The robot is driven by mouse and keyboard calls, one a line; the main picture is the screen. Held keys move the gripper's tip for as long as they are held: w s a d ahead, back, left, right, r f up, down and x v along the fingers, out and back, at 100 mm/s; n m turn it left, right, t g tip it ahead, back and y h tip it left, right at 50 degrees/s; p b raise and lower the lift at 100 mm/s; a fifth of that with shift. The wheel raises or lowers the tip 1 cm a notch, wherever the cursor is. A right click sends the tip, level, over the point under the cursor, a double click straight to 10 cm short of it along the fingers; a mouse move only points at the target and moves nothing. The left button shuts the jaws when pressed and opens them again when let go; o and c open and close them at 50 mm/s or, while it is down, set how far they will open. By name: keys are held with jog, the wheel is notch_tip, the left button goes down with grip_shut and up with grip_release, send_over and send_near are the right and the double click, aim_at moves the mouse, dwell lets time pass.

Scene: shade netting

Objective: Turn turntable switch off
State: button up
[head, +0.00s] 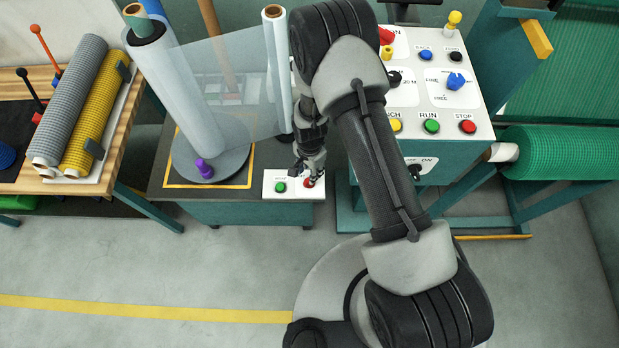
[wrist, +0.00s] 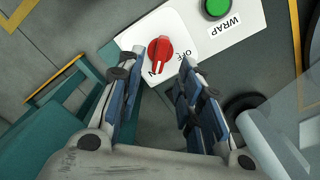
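The turntable switch is a red rotary knob (wrist: 160,51) on a white panel (wrist: 200,32) with OFF and ON labels. Its bar lies roughly in line with the ON label; I cannot tell for sure which end is the pointer. In the head view the red knob (head: 308,183) shows partly behind my gripper (head: 311,168). In the wrist view my gripper (wrist: 160,70) is open and empty, its two fingers apart, with the knob just beyond the gap between the tips. I see no clear contact. The turntable (head: 187,168) carries a film-wrapped roll.
A green WRAP button (wrist: 216,8) is beside the knob on the same panel. A purple knob (head: 204,168) stands on the turntable. Clear film (head: 240,85) stretches to a post left of my arm. A control console (head: 440,90) with buttons stands at right.

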notch_tip(320, 180, down, 5)
jog(key=shift+f+b, duration=0.15)
jog(key=shift+b, duration=0.4)
jog(key=shift+c, duration=0.5)
grip_shut()
